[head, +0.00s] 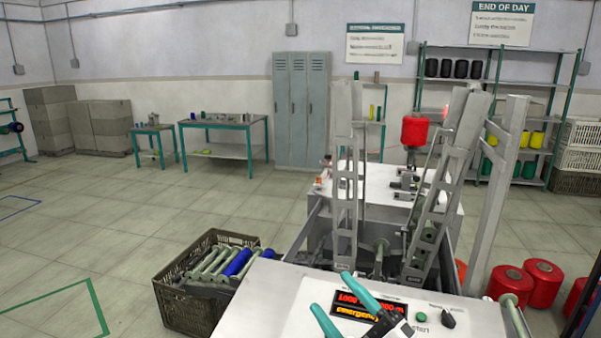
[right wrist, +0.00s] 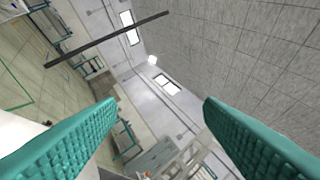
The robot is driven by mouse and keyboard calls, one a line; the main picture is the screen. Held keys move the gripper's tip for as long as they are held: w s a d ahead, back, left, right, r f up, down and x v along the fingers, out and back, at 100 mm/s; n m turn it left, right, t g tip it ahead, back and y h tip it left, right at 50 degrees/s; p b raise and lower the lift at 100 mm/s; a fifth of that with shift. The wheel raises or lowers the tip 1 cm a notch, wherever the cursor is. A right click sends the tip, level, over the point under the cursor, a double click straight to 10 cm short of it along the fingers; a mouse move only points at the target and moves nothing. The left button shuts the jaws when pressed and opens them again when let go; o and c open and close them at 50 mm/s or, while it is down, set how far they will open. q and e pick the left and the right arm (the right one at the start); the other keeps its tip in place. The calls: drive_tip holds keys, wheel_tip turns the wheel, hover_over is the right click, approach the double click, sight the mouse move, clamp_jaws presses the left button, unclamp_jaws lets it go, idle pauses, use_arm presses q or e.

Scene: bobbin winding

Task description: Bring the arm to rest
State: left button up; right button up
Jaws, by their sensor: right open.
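My right gripper (head: 331,292) is at the bottom middle of the head view, in front of the winding machine's control panel (head: 290,292). Its two teal fingers are apart. In the right wrist view the same gripper (right wrist: 158,103) shows nothing between its fingers, with walls, ceiling and floor beyond. The panel's display (head: 368,306) shows red digits and an orange word that reads like "emergency"; my gripper covers part of the panel. A green button (head: 421,317) and a dark knob (head: 448,318) sit to the right of the display. My left gripper is not in view.
A dark crate (head: 180,306) with grey-green bobbins and a blue one (head: 238,262) stands left of the machine. A red spool (head: 415,131) hangs above it. Red cones (head: 509,285) stand on the floor at right. The floor at left is open.

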drive_tip(key=s+d+f+m+g+h, duration=0.2)
drive_tip(key=d+f+m+h, duration=0.45)
drive_tip(key=f+m, duration=0.2)
drive_tip(key=s+d+f+m+g+h, duration=0.2)
drive_tip(key=d+f+m+h, duration=0.45)
drive_tip(key=f+h, duration=0.2)
drive_tip(key=s+d+f+m+g+y, duration=0.1)
drive_tip(key=s+f+m+g, duration=0.1)
drive_tip(key=s+f+g, duration=0.6)
drive_tip(key=s+d+f+m+g, duration=0.15)
drive_tip(key=s+f, duration=0.35)
drive_tip(key=s, duration=0.6)
wheel_tip(320, 180, down, 29)
drive_tip(key=g+b, duration=0.2)
drive_tip(key=b, duration=0.1)
drive_tip(key=s+d+f+g+b, duration=0.1)
drive_tip(key=s+d+f+b, duration=0.1)
drive_tip(key=s+f, duration=1.5)
drive_tip(key=shift+f+n, duration=0.45)
drive_tip(key=shift+f, duration=0.15)
